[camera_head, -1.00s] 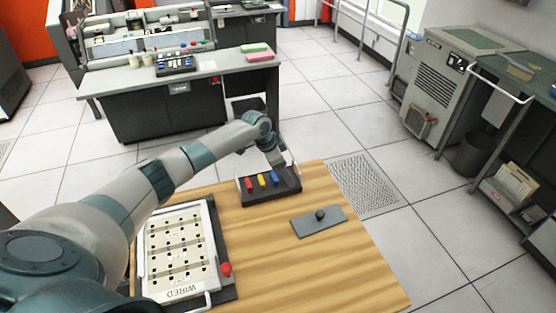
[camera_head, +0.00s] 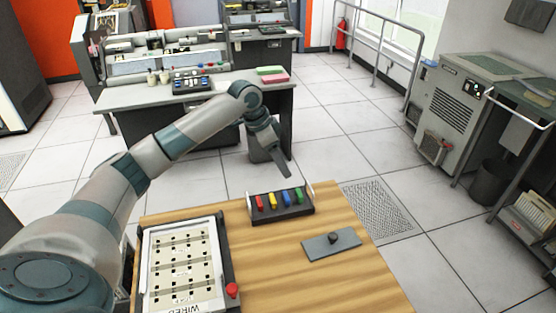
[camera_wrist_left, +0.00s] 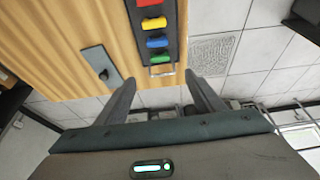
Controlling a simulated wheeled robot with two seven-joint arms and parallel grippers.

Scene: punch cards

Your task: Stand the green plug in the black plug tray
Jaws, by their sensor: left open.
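The black plug tray (camera_head: 310,208) lies near the far edge of the wooden table. It holds a red plug (camera_head: 260,202), a yellow plug (camera_head: 273,200), a blue plug (camera_head: 286,197) and the green plug (camera_head: 298,195) in a row. The green plug is at the right end, seemingly seated like the others; its exact tilt is hard to tell. My left gripper (camera_head: 284,173) is above and beyond the tray. My right gripper is out of view.
A grey plate with a dark knob (camera_head: 332,239) lies right of the tray. A white perforated board (camera_head: 222,262) with a red knob (camera_head: 232,291) lies at the left. The table's front right is clear. A grey desk (camera_head: 190,105) stands beyond.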

